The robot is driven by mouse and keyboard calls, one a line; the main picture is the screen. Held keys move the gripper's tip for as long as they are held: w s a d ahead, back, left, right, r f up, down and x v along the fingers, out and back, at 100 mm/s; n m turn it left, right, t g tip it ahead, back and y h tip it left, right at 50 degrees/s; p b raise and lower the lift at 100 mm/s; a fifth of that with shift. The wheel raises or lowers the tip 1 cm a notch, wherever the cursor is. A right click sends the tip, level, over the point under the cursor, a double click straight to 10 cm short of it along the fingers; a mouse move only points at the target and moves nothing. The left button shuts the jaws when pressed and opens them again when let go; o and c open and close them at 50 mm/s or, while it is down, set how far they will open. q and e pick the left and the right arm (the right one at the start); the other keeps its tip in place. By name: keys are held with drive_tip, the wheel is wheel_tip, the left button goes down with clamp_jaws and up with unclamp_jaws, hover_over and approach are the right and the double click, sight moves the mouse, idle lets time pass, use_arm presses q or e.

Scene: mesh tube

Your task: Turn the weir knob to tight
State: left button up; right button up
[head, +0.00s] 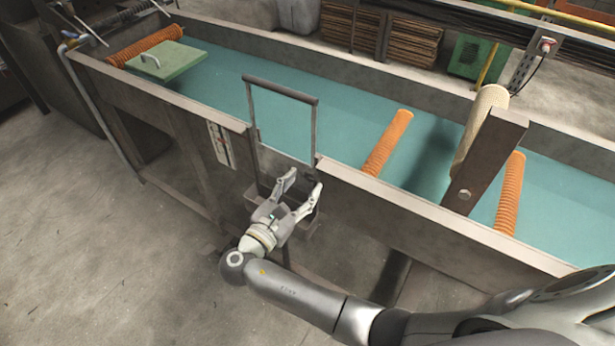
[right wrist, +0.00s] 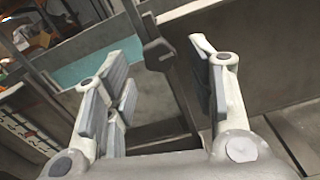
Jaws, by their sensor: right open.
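The weir shows as a dark upright frame (head: 316,130) with a clear pane, set in a gap in the near wall of the water tank. My right gripper (head: 304,182) is open and empty, in front of the lower part of this frame. In the right wrist view, a small dark block (right wrist: 157,52) on an upright post shows between the open fingers, apart from them. I cannot tell whether this block is the weir knob. In the head view the gripper hides part of the weir's lower area. My left gripper is not in view.
The long tank (head: 420,205) holds blue-green water and several orange ribbed rollers. A white scale plate (head: 220,145) is on the near wall, left of the weir. A green board (head: 168,62) lies at the far left. The floor (head: 120,260) in front is clear at left.

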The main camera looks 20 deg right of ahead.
sight(309, 179)
drive_tip(key=shift+x, duration=1.6)
drive_tip(key=shift+c, duration=0.2)
drive_tip(key=c, duration=0.9)
drive_tip(key=shift+f, duration=0.1)
drive_tip(key=shift+c, duration=0.4)
